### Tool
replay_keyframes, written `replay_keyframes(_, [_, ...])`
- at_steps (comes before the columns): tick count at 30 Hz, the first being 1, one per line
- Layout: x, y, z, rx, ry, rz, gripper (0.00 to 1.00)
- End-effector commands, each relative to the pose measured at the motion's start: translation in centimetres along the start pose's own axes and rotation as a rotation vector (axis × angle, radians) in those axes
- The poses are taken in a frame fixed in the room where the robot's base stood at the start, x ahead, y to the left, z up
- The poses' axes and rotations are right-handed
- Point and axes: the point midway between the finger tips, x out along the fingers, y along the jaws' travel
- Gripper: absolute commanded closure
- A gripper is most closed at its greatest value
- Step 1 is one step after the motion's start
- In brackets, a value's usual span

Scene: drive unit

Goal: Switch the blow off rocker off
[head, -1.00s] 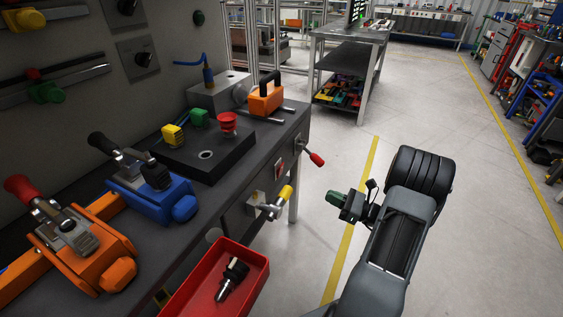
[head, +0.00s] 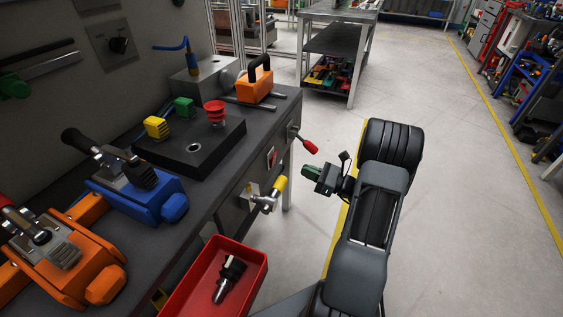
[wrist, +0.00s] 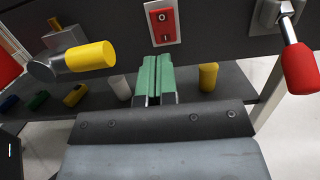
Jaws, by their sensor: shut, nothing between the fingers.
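The red rocker switch (head: 271,158) sits on a pale plate on the front face of the workbench. In the wrist view the rocker (wrist: 162,22) is near the top centre, marked O on its upper part and I on its lower part. I cannot tell which side is pressed in. My gripper (head: 308,171) has green fingers and is shut and empty. It is out in front of the bench, apart from the rocker and to its right in the head view. In the wrist view the fingertips (wrist: 157,60) point toward the bench, just below the rocker plate.
A yellow-handled valve (wrist: 90,57) projects left of the rocker, and a red-handled lever (wrist: 298,65) projects right of it. A red tray (head: 256,265) holding a dark tool is below the valve. Clamps and coloured buttons stand on the bench top. The floor to the right is clear.

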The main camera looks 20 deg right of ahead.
Motion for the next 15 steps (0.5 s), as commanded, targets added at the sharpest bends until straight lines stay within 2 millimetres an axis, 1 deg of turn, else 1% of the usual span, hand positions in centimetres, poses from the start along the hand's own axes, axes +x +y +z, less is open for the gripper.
replay_keyframes(1, [1.1, 0.1, -0.2, -0.001, -0.001, 0.005, 1.0])
replay_keyframes(6, [4.3, 0.1, -0.2, -0.001, 0.0, 0.005, 1.0])
replay_keyframes(12, [7.2, 0.1, -0.1, -0.001, 0.0, 0.003, 1.0])
replay_keyframes(15, [8.2, 0.1, -0.1, -0.001, 0.0, 0.002, 1.0])
